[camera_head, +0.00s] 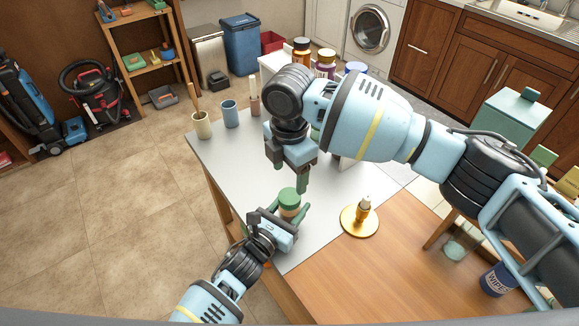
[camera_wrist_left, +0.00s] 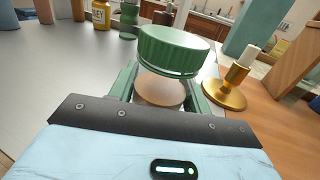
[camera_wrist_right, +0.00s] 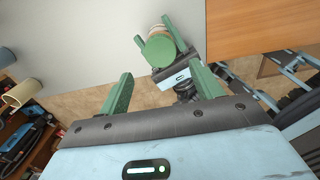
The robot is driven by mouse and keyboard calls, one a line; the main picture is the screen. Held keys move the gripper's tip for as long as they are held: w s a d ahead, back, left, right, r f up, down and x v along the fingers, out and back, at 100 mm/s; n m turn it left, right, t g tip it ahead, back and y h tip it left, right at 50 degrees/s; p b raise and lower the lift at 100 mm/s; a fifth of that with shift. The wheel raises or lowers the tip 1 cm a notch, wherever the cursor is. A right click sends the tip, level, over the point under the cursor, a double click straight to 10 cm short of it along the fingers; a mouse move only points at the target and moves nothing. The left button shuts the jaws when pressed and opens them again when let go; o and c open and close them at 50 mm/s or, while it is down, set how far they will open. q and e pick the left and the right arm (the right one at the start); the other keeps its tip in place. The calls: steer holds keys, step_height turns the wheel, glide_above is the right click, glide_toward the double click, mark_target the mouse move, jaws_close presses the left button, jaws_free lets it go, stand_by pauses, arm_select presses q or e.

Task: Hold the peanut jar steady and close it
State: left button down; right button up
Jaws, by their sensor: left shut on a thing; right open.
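The peanut jar (camera_head: 289,210) has a tan body and a ribbed green lid (camera_head: 289,196) on top, near the table's front left edge. My left gripper (camera_wrist_left: 165,95) is shut around the jar's body, one green finger on each side. In the left wrist view the lid (camera_wrist_left: 173,50) sits over the body and looks slightly tilted; I cannot tell whether it is threaded on. My right gripper (camera_head: 302,182) is open and empty, pointing down above and just behind the lid. In the right wrist view the lid (camera_wrist_right: 159,48) lies beyond its fingertips, not between them.
A gold round stand (camera_head: 359,221) with a small upright piece stands right of the jar. A beige cup (camera_head: 202,126) and a blue cup (camera_head: 230,114) stand at the table's far left. Several jars (camera_head: 325,62) stand at the back. The grey tabletop (camera_head: 238,160) left of the jar is clear.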

mark_target(289, 195)
steer(key=shift+f, duration=3.6)
steer(key=c, duration=1)
steer(key=shift+m, duration=0.9)
steer(key=o, duration=1.1)
steer(key=shift+o, duration=0.2)
step_height(289, 195, up, 12)
arm_select(q)
steer(key=c, duration=0.6)
jaws_free()
